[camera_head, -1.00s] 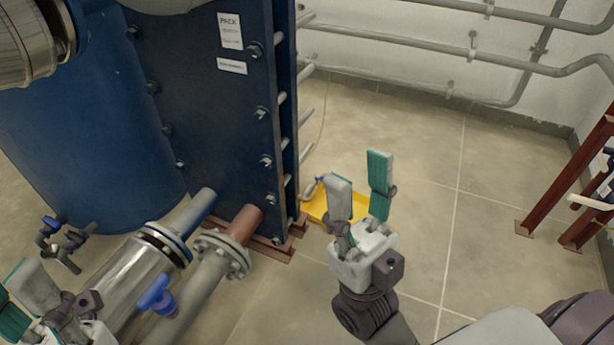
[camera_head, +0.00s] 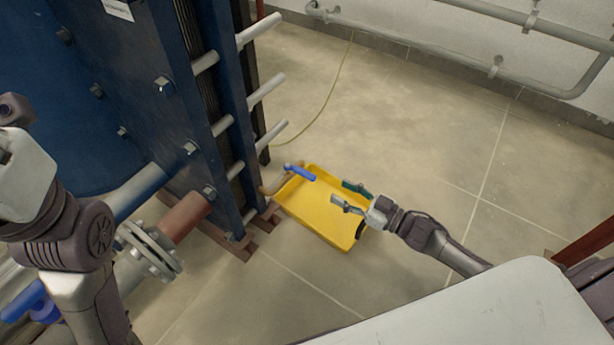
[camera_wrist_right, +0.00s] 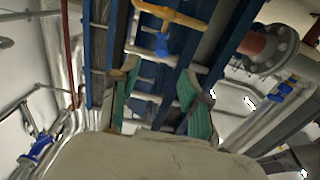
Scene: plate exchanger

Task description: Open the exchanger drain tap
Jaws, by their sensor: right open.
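In the right wrist view the blue lever (camera_wrist_right: 162,43) and brass pipe (camera_wrist_right: 176,14) show at the top, beyond and between the two green-padded fingers (camera_wrist_right: 160,100). My left arm shows at the left edge of the head view; its fingers are outside the picture.
The yellow tray (camera_head: 322,222) lies on the floor. Several metal rods (camera_head: 262,92) stick out of the exchanger's side above the tap. A flanged pipe (camera_head: 150,252) is at lower left. A thin hose (camera_head: 335,95) runs on the floor. The floor right of the tray is clear.

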